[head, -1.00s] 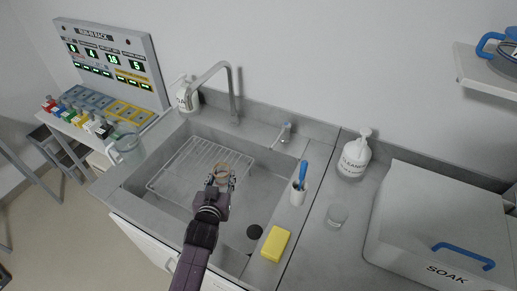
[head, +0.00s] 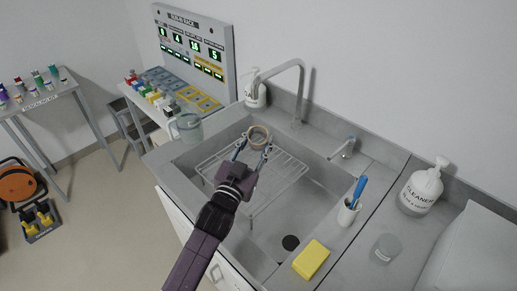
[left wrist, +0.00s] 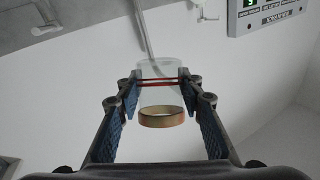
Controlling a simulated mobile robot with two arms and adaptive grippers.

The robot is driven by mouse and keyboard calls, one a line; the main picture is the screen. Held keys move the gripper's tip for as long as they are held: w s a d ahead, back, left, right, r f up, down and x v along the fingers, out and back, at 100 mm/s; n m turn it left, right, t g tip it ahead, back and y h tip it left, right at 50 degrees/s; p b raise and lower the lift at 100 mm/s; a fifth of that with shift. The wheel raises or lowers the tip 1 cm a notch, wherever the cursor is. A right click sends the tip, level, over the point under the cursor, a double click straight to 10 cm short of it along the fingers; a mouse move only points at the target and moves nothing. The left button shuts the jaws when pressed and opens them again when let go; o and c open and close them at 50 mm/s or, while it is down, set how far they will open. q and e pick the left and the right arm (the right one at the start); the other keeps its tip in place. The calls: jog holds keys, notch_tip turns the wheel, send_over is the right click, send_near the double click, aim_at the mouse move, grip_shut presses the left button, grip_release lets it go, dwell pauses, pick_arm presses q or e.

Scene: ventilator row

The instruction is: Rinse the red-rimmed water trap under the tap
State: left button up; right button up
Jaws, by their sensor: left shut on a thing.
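My left gripper (head: 254,149) is shut on the water trap, held above the sink (head: 330,205). In the left wrist view the trap is a clear cup (left wrist: 160,68) with thin red lines at its rim, between the fingers (left wrist: 160,105). A tan ring (left wrist: 160,117) shows nearer the camera; in the head view it shows at the fingertips (head: 258,131). The tall tap (head: 299,85) arches from behind the sink, its spout end left of the post, behind the trap in the picture. I cannot tell if water runs. My right gripper is not in view.
A wire rack (head: 285,170) lies in the sink under my gripper. A jug (head: 187,127) stands on the left rim. A yellow sponge (head: 311,260), a brush cup (head: 348,212), a clear cup (head: 385,249) and a cleaner bottle (head: 420,190) stand at the right.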

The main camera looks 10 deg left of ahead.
pick_arm(q)
jog(key=w+a+f+b, duration=0.1)
jog(key=w+b, duration=0.4)
jog(key=w, duration=0.5)
jog(key=shift+w+a+f, duration=0.3)
jog(key=shift+a+f, duration=0.05)
jog(key=shift+f, duration=0.25)
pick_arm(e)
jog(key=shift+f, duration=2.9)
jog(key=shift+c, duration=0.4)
